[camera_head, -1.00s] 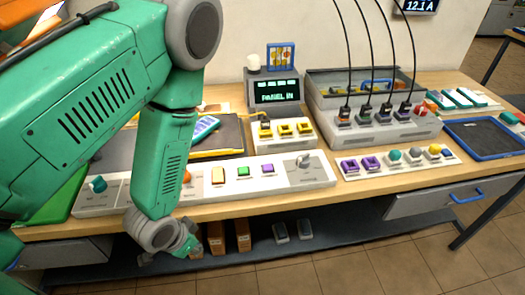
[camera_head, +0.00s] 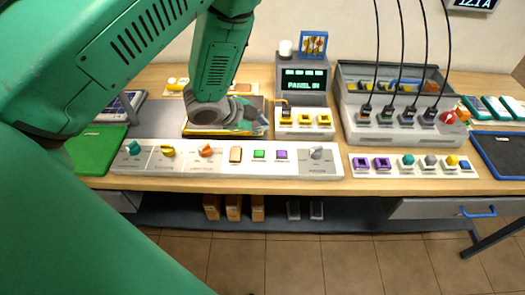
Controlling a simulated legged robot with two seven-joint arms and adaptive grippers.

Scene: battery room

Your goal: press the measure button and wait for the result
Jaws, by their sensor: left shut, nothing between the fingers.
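A long white control panel (camera_head: 215,184) lies along the front of the bench. It carries a teal, a yellow and an orange knob, then an orange button (camera_head: 235,154), a green button (camera_head: 259,155), a purple button (camera_head: 281,154) and a grey knob (camera_head: 316,153). The labels are too small to read, so I cannot tell which button is the measure one. A grey unit with a display (camera_head: 304,78) behind it reads "PANEL IN". My left gripper (camera_head: 251,114) is shut and empty, over a yellow-edged tray behind the panel, apart from the buttons. My right gripper is not in view.
A grey box with several cabled plugs (camera_head: 405,135) stands right of the display, with a strip of purple sockets and coloured knobs (camera_head: 415,173) before it. A blue-rimmed tray (camera_head: 500,153) is at far right, a green mat (camera_head: 92,150) at left.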

